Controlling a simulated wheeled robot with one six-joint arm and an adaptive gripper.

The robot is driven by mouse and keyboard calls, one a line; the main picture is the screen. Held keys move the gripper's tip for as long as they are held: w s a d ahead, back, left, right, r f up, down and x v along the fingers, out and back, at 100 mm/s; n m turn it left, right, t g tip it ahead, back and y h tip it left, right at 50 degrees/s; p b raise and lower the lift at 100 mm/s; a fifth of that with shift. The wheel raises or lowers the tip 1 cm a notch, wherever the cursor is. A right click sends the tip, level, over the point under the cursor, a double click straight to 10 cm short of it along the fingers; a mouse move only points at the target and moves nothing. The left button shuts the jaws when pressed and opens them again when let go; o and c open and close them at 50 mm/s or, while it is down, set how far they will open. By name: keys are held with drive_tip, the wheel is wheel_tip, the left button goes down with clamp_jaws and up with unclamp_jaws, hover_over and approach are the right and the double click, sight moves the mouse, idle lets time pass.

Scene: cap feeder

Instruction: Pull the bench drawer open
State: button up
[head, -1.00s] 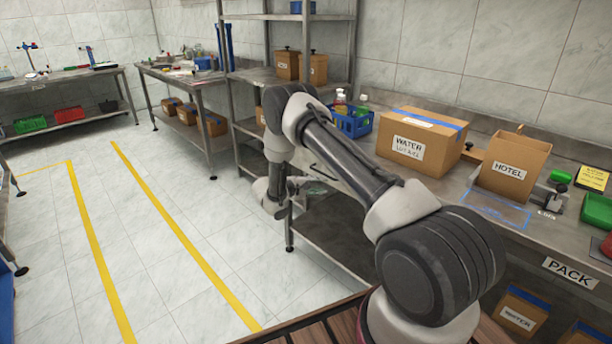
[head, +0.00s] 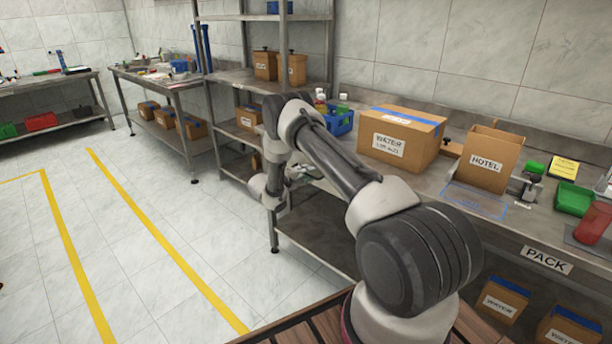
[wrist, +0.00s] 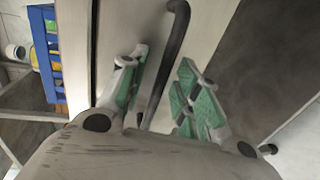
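The pale drawer front (wrist: 122,22) fills the upper middle of the wrist view. A dark bar handle (wrist: 172,60) runs along it. My gripper (wrist: 168,78) is open, with its green-padded fingers on either side of the handle. Gaps show between the bar and both pads, so the fingers are not closed on it. In the head view my arm reaches to the bench (head: 425,190). The drawer and its handle are hidden behind my arm there, and I cannot tell from this view whether the drawer is shut.
On the bench stand a blue crate (head: 340,122), a WATER carton (head: 425,145), a HOTEL box (head: 483,165) and a green tray (head: 572,199). Steel shelving (head: 225,80) stands just left of the bench. The tiled floor (head: 130,225) with yellow lines is clear.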

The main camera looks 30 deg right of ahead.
drive_tip(key=shift+c, duration=0.5)
clamp_jaws()
drive_tip(key=shift+a, duration=0.1)
drive_tip(key=f+v, duration=0.3)
drive_tip(key=v, duration=1.2)
drive_tip(key=a+f+v, duration=0.1)
drive_tip(key=f+v, duration=0.2)
drive_tip(key=v, duration=1.3)
drive_tip(key=shift+s+a+f, duration=0.25)
drive_tip(key=shift+a+f, duration=0.05)
drive_tip(key=shift+a, duration=0.05)
drive_tip(key=shift+o, duration=0.5)
unclamp_jaws()
